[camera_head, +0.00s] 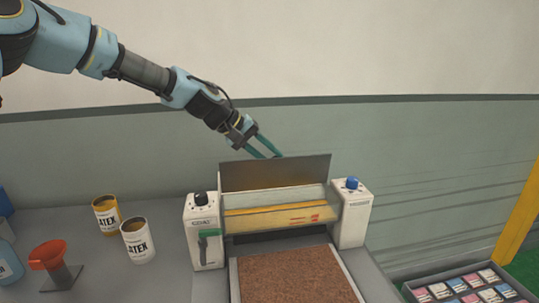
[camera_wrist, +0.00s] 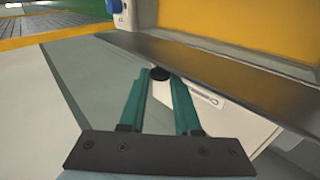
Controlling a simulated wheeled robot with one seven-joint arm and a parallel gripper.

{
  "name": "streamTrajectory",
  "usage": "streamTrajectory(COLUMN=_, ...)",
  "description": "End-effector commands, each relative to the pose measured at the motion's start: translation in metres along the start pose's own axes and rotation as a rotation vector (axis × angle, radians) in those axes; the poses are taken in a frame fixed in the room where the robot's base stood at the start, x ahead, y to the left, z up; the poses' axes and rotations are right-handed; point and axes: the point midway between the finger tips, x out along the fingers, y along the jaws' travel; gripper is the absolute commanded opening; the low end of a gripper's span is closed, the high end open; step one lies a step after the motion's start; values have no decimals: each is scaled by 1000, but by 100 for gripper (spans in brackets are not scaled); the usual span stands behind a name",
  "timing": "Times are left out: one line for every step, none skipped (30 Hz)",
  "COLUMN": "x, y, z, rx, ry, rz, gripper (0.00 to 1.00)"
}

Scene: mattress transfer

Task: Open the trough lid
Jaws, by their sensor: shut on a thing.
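The trough lid (camera_head: 275,173) is a dark grey-brown panel. It stands raised, close to upright, along the back of the trough (camera_head: 280,214), whose yellow strip shows below it. My gripper (camera_head: 274,155) is behind the lid's top edge, above the machine. In the wrist view its teal fingers (camera_wrist: 160,88) are closed on a small black knob (camera_wrist: 160,73) at the edge of the lid (camera_wrist: 215,68). The far side of the lid, where the fingers meet it, is partly hidden in the head view.
White end housings stand left (camera_head: 203,235) and right (camera_head: 351,213) of the trough. A brown granular bed (camera_head: 290,275) lies in front. Two latex cans (camera_head: 137,240) and an orange-topped object (camera_head: 48,254) stand at left. A tray of small packs (camera_head: 470,290) is at lower right.

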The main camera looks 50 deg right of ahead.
Motion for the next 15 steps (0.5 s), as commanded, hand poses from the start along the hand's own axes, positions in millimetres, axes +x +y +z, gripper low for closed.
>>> streamTrajectory(x=0, y=0, z=-2, rx=0, ry=5, rz=1, gripper=0)
streamTrajectory(x=0, y=0, z=-2, rx=0, ry=6, rz=1, gripper=0)
streamTrajectory(x=0, y=0, z=-2, rx=0, ry=6, rz=1, gripper=36)
streamTrajectory(x=0, y=0, z=-2, rx=0, ry=5, rz=1, gripper=39)
streamTrajectory(x=0, y=0, z=-2, rx=0, ry=5, rz=1, gripper=43)
streamTrajectory(x=0, y=0, z=-2, rx=0, ry=5, rz=1, gripper=47)
streamTrajectory(x=0, y=0, z=-1, rx=1, ry=4, rz=1, gripper=51)
streamTrajectory(x=0, y=0, z=-1, rx=1, ry=4, rz=1, gripper=54)
streamTrajectory(x=0, y=0, z=-1, rx=1, ry=4, rz=0, gripper=59)
streamTrajectory(x=0, y=0, z=-1, rx=1, ry=3, rz=0, gripper=60)
streamTrajectory(x=0, y=0, z=-1, rx=1, ry=3, rz=0, gripper=60)
streamTrajectory(x=0, y=0, z=-1, rx=1, ry=3, rz=0, gripper=60)
streamTrajectory(x=0, y=0, z=-1, rx=1, ry=3, rz=0, gripper=60)
streamTrajectory(x=0, y=0, z=-1, rx=1, ry=3, rz=0, gripper=60)
streamTrajectory(x=0, y=0, z=-1, rx=1, ry=2, rz=0, gripper=60)
